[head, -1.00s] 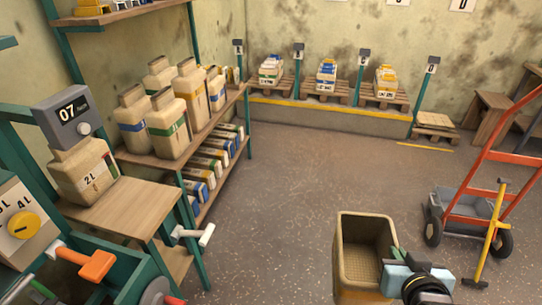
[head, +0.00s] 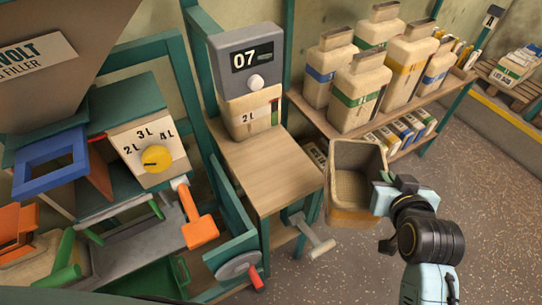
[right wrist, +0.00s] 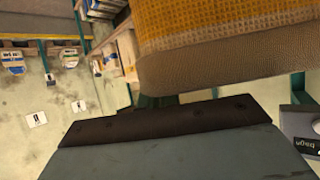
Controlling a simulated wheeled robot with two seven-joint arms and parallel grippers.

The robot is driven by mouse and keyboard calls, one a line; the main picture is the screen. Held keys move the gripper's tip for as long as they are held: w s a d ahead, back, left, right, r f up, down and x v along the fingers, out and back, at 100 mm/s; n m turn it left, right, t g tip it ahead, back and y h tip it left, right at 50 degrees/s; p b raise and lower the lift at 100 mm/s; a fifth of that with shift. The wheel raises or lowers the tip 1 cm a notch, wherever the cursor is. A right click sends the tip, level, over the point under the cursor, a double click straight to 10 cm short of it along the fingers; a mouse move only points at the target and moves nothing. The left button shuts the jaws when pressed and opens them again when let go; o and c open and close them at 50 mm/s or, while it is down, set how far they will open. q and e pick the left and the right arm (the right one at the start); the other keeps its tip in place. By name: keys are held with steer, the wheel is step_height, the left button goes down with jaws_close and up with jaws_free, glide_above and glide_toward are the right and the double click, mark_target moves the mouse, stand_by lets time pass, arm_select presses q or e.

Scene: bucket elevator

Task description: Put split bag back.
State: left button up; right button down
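A tan, open-topped bucket (head: 338,213) with a yellowish lower wall is held up in front of the shelf. My right gripper (head: 383,188) is at its right side and appears shut on its wall. The visible inside of the bucket looks empty. In the right wrist view its woven yellow and brown side (right wrist: 225,50) fills the upper right. No split shows on any bag that I can make out. My left gripper is not in view.
The filler (head: 145,145) with its yellow dial and orange lever is at left. Several jug-shaped bags stand on the shelf (head: 305,105) behind the bucket. Open floor (head: 490,200) lies at right.

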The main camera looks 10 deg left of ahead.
mark_target(345, 144)
steer(key=w+a+n+y, duration=0.1)
steer(key=w+a, duration=0.1)
steer(key=w+a+y, duration=0.1)
steer(key=w+a, duration=0.2)
steer(key=w+a+n+y, duration=0.1)
steer(key=w+a, duration=0.1)
steer(key=shift+w+a+r+n, duration=0.15)
steer(key=shift+a+r+n, duration=0.1)
steer(key=shift+a+n, duration=0.1)
steer(key=w+a+r+n+g+y, duration=0.2)
steer(key=w+a+n+y, duration=0.2)
steer(key=w+a, duration=0.45)
step_height(345, 144, down, 10)
steer(key=a+b, duration=0.1)
steer(key=shift+s+n, duration=0.1)
steer(key=shift+n, duration=0.15)
steer(key=shift+f, duration=0.15)
steer(key=c, duration=1.6)
jaws_free()
